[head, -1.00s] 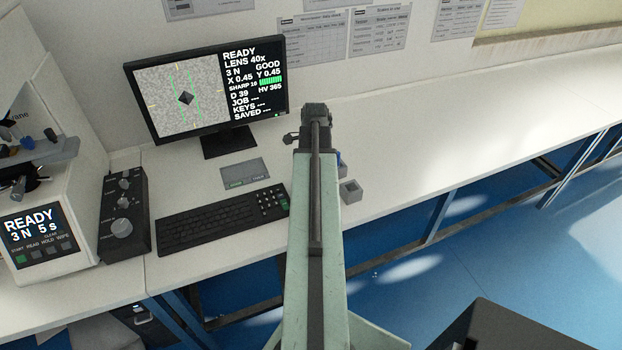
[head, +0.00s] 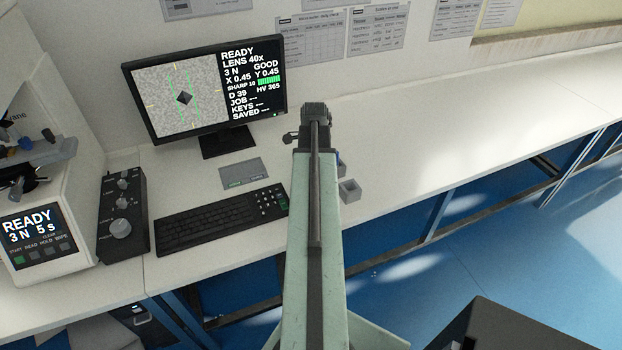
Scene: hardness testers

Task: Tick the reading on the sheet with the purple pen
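My arm reaches forward over the bench, and the end of the arm with my gripper (head: 314,112) is seen from behind. Its fingers are hidden, so I cannot tell whether it is open or shut or holds anything. No purple pen can be made out. Several printed sheets hang on the wall, among them one with a table (head: 312,38) and another beside it (head: 377,32). The monitor (head: 205,95) shows READY, LENS 40x, 3 N, GOOD, D 39, HV 365, and dashes after JOB, KEYS and SAVED.
A black keyboard (head: 210,218), a grey pad (head: 244,173) and a knob box (head: 123,215) are on the bench left of my arm. The tester (head: 38,240) stands at far left. A small grey block (head: 349,190) is just right of my arm. The bench (head: 450,120) further right is clear.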

